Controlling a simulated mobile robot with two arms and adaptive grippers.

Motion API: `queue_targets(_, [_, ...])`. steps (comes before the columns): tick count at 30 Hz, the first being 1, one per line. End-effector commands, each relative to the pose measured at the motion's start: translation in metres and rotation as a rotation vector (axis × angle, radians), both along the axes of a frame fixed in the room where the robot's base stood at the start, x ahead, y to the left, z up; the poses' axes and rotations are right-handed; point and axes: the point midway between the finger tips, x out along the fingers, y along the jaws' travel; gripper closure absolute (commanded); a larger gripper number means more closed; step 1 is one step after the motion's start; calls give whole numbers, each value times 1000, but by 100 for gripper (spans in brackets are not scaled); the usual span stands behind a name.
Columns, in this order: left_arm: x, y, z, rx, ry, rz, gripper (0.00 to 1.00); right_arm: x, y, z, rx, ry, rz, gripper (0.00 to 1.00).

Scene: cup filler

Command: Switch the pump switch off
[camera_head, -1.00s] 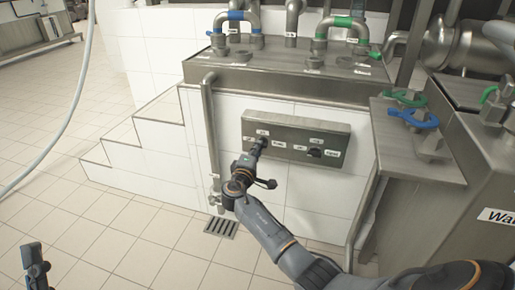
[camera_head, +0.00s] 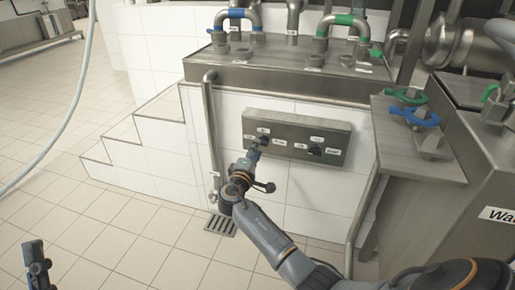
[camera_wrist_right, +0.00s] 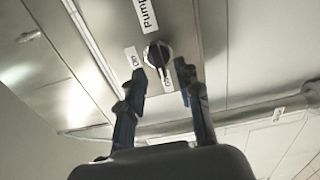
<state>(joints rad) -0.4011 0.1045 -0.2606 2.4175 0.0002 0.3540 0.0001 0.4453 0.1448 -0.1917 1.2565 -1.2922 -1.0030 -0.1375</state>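The metal switch panel (camera_head: 296,127) is on the white tiled wall below the metal counter. It carries two dark knobs; the left knob (camera_head: 264,139) is just beyond my right gripper (camera_head: 256,148). In the right wrist view the pump switch (camera_wrist_right: 157,53) is a black knob under a "Pump" label (camera_wrist_right: 146,14). An "On" label (camera_wrist_right: 133,57) is left of it and another label (camera_wrist_right: 167,77), partly hard to read, is below. My right gripper's fingers (camera_wrist_right: 162,82) are spread, with nothing between them, just short of the knob. My left gripper (camera_head: 37,265) is at the lower left, away from the panel.
The right knob (camera_head: 314,151) is close beside on the same panel. A vertical pipe (camera_head: 211,130) stands left of it. A metal box with green and blue valve handles (camera_head: 415,117) is at the right. The floor at left is open, with a drain (camera_head: 220,225).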

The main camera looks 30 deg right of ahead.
Motion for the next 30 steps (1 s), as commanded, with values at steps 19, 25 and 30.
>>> queue_targets(19, [0, 0, 0, 0, -1, 1, 52, -64, 75, -1, 0, 3, 0, 66])
queue_targets(25, [0, 0, 0, 0, -1, 1, 52, -64, 75, -1, -1, 2, 1, 66])
queue_targets(30, [0, 0, 0, 0, -1, 1, 52, -63, 75, -1, 0, 1, 1, 66])
